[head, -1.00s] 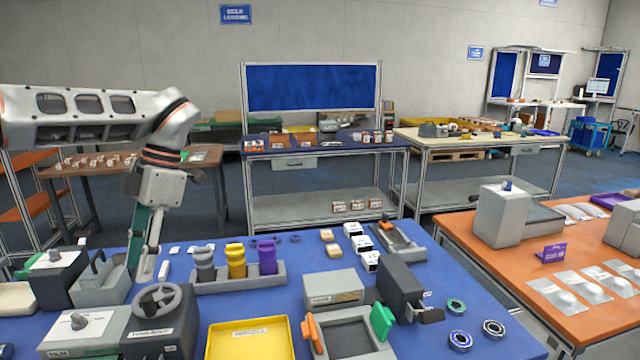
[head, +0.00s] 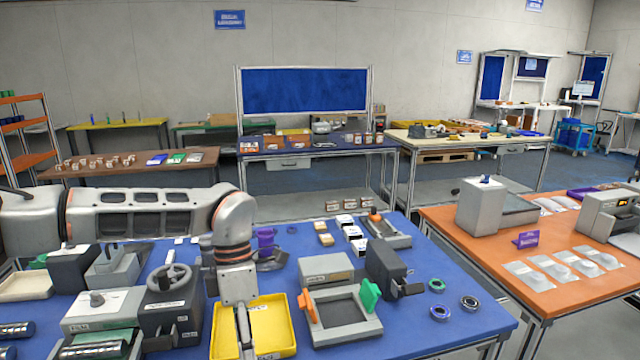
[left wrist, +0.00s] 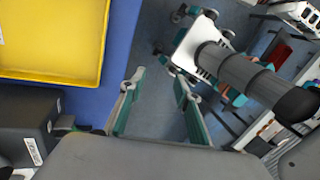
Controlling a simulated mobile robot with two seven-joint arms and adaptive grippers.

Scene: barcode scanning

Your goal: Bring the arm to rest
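My left arm reaches in from the left in the head view, bent down at the wrist above the blue table (head: 405,320). My left gripper (head: 246,350) hangs in front of the yellow tray (head: 282,325), its tips cut off by the bottom edge. In the left wrist view its two green-padded fingers (left wrist: 160,95) are spread apart with nothing between them, over the floor beside the table edge. The yellow tray also shows in the left wrist view (left wrist: 55,68). My right gripper is not in view.
A black device with a wheel (head: 170,310) stands left of the tray. A grey fixture with orange and green handles (head: 340,318) stands right of it. A purple item (head: 266,240) stands behind my arm. An orange table (head: 500,290) is at the right.

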